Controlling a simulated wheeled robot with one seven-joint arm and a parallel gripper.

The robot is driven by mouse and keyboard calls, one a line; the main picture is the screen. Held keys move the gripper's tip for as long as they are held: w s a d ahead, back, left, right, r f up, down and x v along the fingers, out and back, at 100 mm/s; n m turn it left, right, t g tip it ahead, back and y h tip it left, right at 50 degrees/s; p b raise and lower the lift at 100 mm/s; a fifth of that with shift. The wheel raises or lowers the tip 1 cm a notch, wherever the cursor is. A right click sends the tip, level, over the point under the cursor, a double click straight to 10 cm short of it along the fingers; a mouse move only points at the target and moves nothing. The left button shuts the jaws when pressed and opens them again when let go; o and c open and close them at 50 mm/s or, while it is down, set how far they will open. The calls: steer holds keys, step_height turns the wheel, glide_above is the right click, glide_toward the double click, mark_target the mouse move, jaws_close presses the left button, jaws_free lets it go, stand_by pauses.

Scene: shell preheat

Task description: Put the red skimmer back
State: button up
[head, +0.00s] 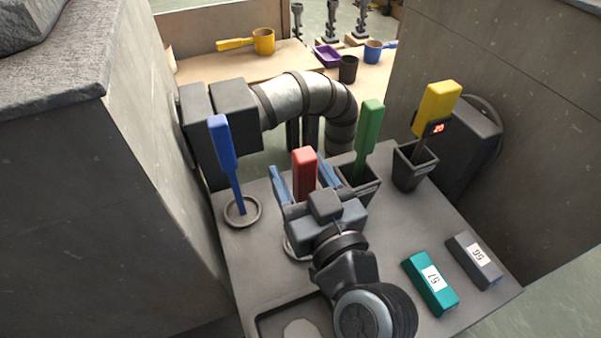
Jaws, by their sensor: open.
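The red skimmer (305,170) shows only as an upright red handle near the middle of the worktop; its lower part is hidden behind my gripper. My gripper (302,175) is open, with one blue-grey finger on each side of the red handle. I cannot tell whether either finger touches it. Part of a round grey ring (291,250) shows under my gripper. I cannot tell whether the skimmer stands in that ring.
A blue-handled tool (224,150) stands in a ring at left. Green (369,130) and yellow (437,105) tools stand in dark holders at right. Teal (421,274) and grey (468,253) labelled blocks lie front right. A thick pipe (300,95) stands behind. Stone-like blocks flank the worktop.

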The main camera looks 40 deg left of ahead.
steer(key=shift+r, duration=0.1)
steer(key=shift+r+p, duration=0.2)
steer(key=shift+p, duration=0.1)
steer(key=b+v, duration=0.3)
steer(key=v, duration=0.9)
steer(key=shift+f+b, duration=0.25)
steer(key=shift+b, duration=0.1)
steer(key=shift+s, duration=0.1)
